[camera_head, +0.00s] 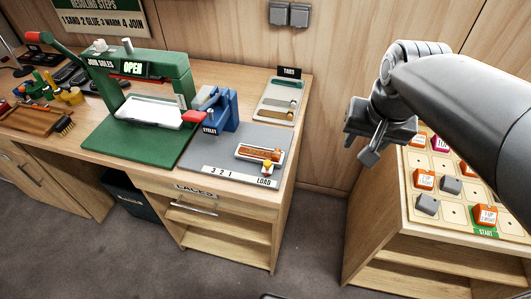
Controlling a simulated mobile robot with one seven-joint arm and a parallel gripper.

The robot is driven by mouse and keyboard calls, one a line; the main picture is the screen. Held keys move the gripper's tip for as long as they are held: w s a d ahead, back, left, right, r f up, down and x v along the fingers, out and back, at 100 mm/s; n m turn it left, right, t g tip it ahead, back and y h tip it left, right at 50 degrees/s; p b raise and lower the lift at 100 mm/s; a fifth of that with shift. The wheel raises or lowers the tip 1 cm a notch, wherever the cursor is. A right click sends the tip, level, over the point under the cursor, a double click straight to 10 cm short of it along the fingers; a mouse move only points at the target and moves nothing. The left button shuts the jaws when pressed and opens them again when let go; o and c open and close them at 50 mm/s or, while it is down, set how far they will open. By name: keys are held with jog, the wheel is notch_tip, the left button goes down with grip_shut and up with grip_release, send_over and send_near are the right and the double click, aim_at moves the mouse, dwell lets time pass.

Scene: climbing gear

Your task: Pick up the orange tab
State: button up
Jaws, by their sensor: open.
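The tabs tray (262,112), under a sign reading TABS, sits at the right back of the workbench. A few small strips lie in it, and the lowest looks orange-brown (276,115); it is too small to tell surely whether this is the orange tab. Another tray on the grey mat holds an orange-brown strip (258,153). My gripper (371,145) is open, pointing down, in the air right of the workbench and well apart from both trays. Nothing shows between its fingers.
A blue eyelet press (222,108) stands left of the tabs tray, and a green sole press (180,75) farther left. A wooden stand (385,232) with orange and grey blocks lies under my arm at right. Floor shows between bench and stand.

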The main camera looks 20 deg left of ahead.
jog(key=w+a+f+g, duration=0.2)
jog(key=w+a+f, duration=0.1)
jog(key=w+a, duration=0.55)
jog(key=g, duration=0.1)
send_over(277, 152)
notch_tip(277, 152, down, 5)
jog(key=shift+h, duration=0.3)
notch_tip(277, 152, down, 11)
jog(key=shift+s, duration=0.1)
jog(key=shift+c, duration=0.4)
grip_shut()
